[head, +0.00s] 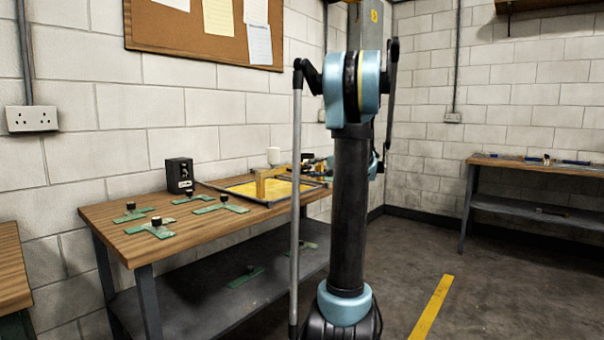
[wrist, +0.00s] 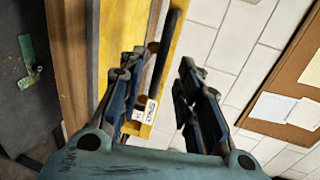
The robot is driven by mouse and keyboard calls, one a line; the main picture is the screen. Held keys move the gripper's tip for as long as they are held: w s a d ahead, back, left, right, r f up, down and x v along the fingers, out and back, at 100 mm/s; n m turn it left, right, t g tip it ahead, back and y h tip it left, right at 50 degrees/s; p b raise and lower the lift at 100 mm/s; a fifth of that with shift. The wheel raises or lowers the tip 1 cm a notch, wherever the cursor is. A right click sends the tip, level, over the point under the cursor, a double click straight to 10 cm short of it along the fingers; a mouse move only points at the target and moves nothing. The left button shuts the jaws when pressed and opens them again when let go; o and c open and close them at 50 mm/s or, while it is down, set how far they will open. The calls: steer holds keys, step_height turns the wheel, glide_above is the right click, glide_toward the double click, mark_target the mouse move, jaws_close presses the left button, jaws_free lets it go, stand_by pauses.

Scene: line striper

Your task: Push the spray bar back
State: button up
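The spray bar appears as a yellow beam (head: 270,184) across a yellow-floored tray (head: 240,187) on the wooden bench, with a white cup on top. In the wrist view a yellow beam (wrist: 122,30) runs down the picture, with a long black rod (wrist: 164,60) along its side and a small white label near its lower end. My gripper (wrist: 160,82) is open. The rod lies between its fingers in the picture, nearer the left finger; I cannot tell whether they touch. In the head view my arm hides most of the gripper and the tray's right part.
Several green T-shaped pieces with black knobs (head: 220,206) and a black box (head: 179,175) sit on the bench (head: 110,215). The brick wall is close behind it. A second bench (head: 545,166) stands at the right. Open floor lies between, with a yellow line (head: 432,308).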

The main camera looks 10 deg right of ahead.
mark_target(304, 169)
steer(key=shift+x, duration=3)
jaws_close()
